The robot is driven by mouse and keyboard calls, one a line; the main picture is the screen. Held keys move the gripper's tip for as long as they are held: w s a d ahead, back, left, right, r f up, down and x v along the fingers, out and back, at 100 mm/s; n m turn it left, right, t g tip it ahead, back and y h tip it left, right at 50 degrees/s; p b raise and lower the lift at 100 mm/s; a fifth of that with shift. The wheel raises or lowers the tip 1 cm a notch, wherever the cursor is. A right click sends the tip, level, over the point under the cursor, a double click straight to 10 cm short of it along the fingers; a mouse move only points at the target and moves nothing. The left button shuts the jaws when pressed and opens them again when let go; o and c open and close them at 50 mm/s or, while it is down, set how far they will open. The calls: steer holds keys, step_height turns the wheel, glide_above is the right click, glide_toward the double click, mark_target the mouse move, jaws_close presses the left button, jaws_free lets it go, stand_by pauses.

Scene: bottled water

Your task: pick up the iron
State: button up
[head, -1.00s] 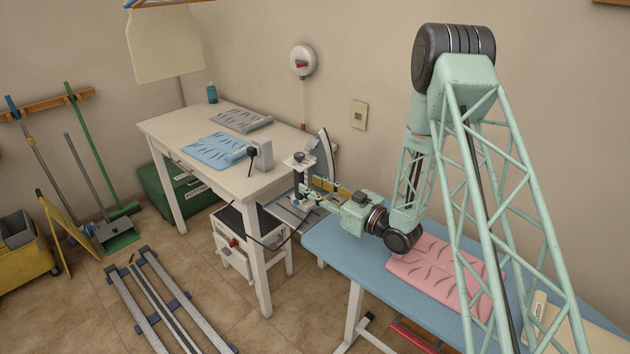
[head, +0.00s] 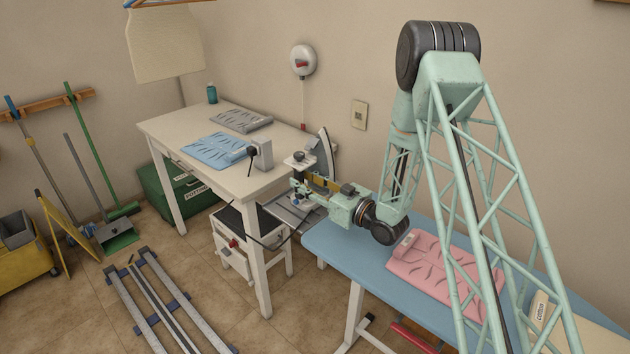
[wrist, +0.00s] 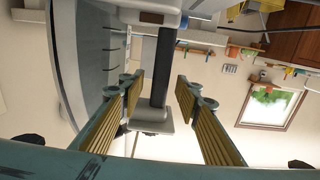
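My gripper (head: 303,188) is at the iron. In the wrist view my gripper (wrist: 157,92) is open, with a gap showing on both sides of the handle.
The white table (head: 165,125) carries blue folded cloth (head: 215,150), grey folded cloth (head: 241,121) and a grey block-shaped item (head: 262,155). The blue ironing board (head: 335,240) holds a pink folded garment (head: 430,265) under my arm.

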steer(key=shift+x, duration=1)
steer(key=c, duration=1.1)
steer(key=shift+r, duration=0.15)
